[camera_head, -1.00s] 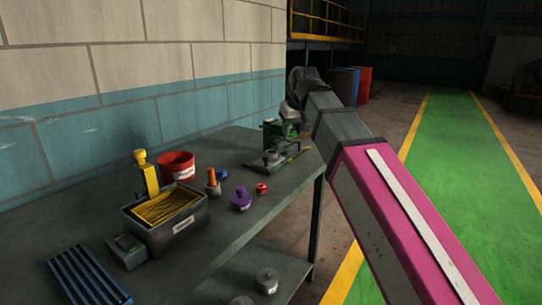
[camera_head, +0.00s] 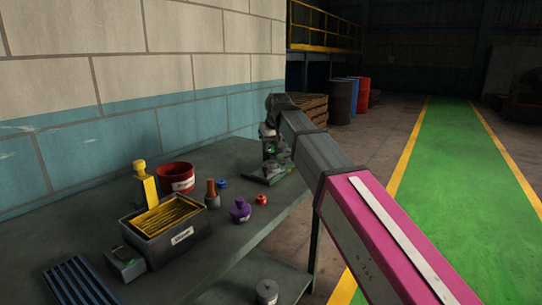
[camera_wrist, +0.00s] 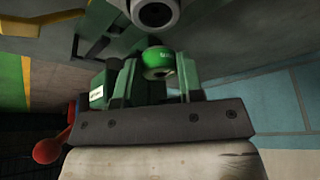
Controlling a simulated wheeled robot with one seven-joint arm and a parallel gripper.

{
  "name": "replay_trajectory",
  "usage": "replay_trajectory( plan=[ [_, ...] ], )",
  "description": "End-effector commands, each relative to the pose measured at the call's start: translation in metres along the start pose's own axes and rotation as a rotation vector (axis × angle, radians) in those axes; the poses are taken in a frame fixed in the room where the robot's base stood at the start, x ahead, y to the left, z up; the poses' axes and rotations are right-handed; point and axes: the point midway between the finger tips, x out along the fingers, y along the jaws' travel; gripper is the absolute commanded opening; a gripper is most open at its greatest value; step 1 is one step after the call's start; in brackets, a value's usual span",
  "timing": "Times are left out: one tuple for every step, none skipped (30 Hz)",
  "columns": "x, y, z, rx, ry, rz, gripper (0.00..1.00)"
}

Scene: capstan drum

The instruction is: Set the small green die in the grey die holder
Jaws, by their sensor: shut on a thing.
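The small green die (camera_wrist: 160,60) is held between the fingertips of my gripper (camera_wrist: 158,77) in the wrist view. Its round face has a dark centre and a small pale mark. A grey ring with a dark hole, seemingly the grey die holder (camera_wrist: 173,20), lies just beyond the die at the top edge, partly cut off. I cannot tell whether the two touch. In the head view, my gripper is at the green machine (camera_head: 275,168) on the bench's far end, where my arm hides much of it and the die.
On the bench (camera_head: 215,245) stand a blue ring (camera_head: 222,184), a red ring (camera_head: 261,200), a purple knobbed piece (camera_head: 240,212), an orange-handled piece (camera_head: 212,193), a red tub (camera_head: 176,178) and a grey bin of yellow sticks (camera_head: 150,240). A wall stands behind.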

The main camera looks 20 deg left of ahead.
Motion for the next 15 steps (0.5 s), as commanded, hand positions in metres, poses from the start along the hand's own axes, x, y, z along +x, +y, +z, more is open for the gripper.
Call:
replay_trajectory(
  plan=[
    [0.002, 0.0, -0.001, 0.0, 0.0, 0.0, 0.08],
    [0.003, 0.0, 0.0, 0.0, 0.0, 0.0, 0.08],
    [0.005, 0.0, 0.001, 0.0, 0.001, 0.0, 0.08],
    [0.008, 0.0, 0.002, 0.0, 0.001, 0.0, 0.08],
    [0.011, 0.0, 0.004, 0.0, 0.001, 0.0, 0.08],
    [0.015, 0.0, 0.006, 0.0, 0.0, 0.0, 0.08],
    [0.019, 0.0, 0.008, 0.0, -0.001, 0.0, 0.08],
    [0.023, 0.0, 0.01, 0.0, -0.001, 0.0, 0.08],
    [0.029, 0.0, 0.012, 0.0, -0.001, 0.0, 0.08],
    [0.032, 0.0, 0.013, 0.0, 0.0, 0.0, 0.08],
    [0.035, 0.0, 0.014, 0.0, 0.0, 0.0, 0.08],
    [0.037, 0.0, 0.015, 0.0, 0.001, 0.0, 0.08],
    [0.038, 0.0, 0.015, 0.0, 0.001, 0.0, 0.08],
    [0.038, 0.0, 0.015, 0.0, 0.001, 0.0, 0.08],
    [0.038, 0.0, 0.015, 0.0, 0.001, 0.0, 0.08]
  ],
)
